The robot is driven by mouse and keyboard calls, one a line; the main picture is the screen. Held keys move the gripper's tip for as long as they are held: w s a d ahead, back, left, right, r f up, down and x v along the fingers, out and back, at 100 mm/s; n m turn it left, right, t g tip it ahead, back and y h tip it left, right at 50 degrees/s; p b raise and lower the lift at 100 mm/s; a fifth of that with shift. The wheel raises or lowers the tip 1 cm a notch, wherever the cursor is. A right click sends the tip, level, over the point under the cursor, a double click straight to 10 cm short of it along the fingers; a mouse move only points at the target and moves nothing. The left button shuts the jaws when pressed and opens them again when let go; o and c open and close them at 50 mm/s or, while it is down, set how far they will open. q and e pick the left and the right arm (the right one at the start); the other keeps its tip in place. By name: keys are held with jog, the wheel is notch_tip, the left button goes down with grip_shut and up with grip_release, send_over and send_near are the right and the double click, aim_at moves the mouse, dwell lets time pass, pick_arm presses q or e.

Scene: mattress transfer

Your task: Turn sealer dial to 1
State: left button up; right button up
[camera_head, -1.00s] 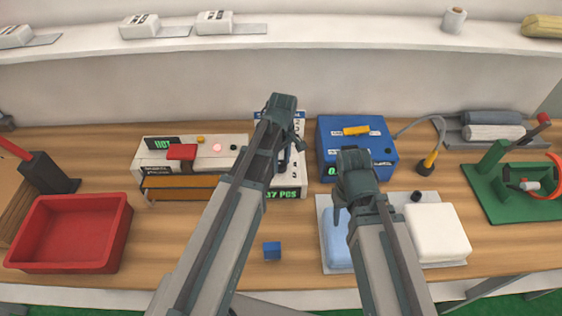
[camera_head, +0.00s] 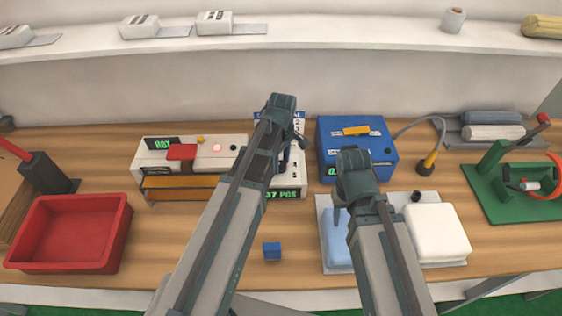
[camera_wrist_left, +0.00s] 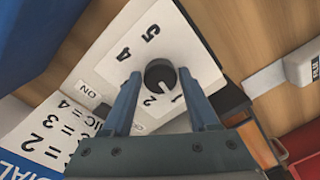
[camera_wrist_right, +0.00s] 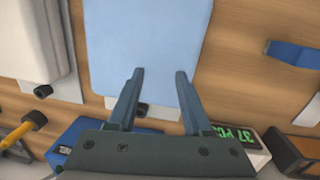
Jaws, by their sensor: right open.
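The black dial knob (camera_wrist_left: 160,75) sits on a white panel with printed numbers, among them 2, 4 and 5, in the left wrist view. My left gripper (camera_wrist_left: 159,73) is open, with one finger on each side of the knob; I cannot tell whether they touch it. In the head view my left gripper (camera_head: 290,128) hides the dial. The white sealer (camera_head: 225,168) with a red handle and a lit "HOT" display stands left of it. My right gripper (camera_head: 350,205) is open and empty above the light blue pad (camera_wrist_right: 155,45).
A blue machine (camera_head: 335,150) stands right of my left gripper. A white pad (camera_head: 436,233) and a green fixture (camera_head: 490,195) lie to the right.

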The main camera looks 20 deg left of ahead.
aim_at(282, 164)
pick_arm(q)
jog(key=shift+o, duration=1.2)
jog(key=shift+r, duration=0.15)
pick_arm(e)
jog(key=shift+r, duration=0.15)
pick_arm(q)
notch_tip(282, 164, up, 14)
jog(key=p, duration=1.3)
jog(key=shift+w+f+p, duration=0.2)
jog(key=shift+f+p, duration=0.05)
jog(key=shift+p, duration=0.15)
pick_arm(e)
notch_tip(282, 164, up, 14)
jog(key=shift+f, duration=0.2)
pick_arm(q)
jog(key=s+d+f+m+b, duration=0.4)
jog(key=s+m, duration=0.3)
jog(key=m, duration=0.2)
jog(key=s+d+f+m+y+b, duration=0.1)
jog(key=s+d+f+m+b, duration=0.3)
jog(key=s+d+m, duration=0.2)
jog(key=s+m, duration=0.2)
jog(key=shift+s+m, duration=0.15)
jog(key=shift+m, duration=0.25)
pick_arm(e)
notch_tip(282, 164, down, 8)
jog(key=shift+f, duration=0.15)
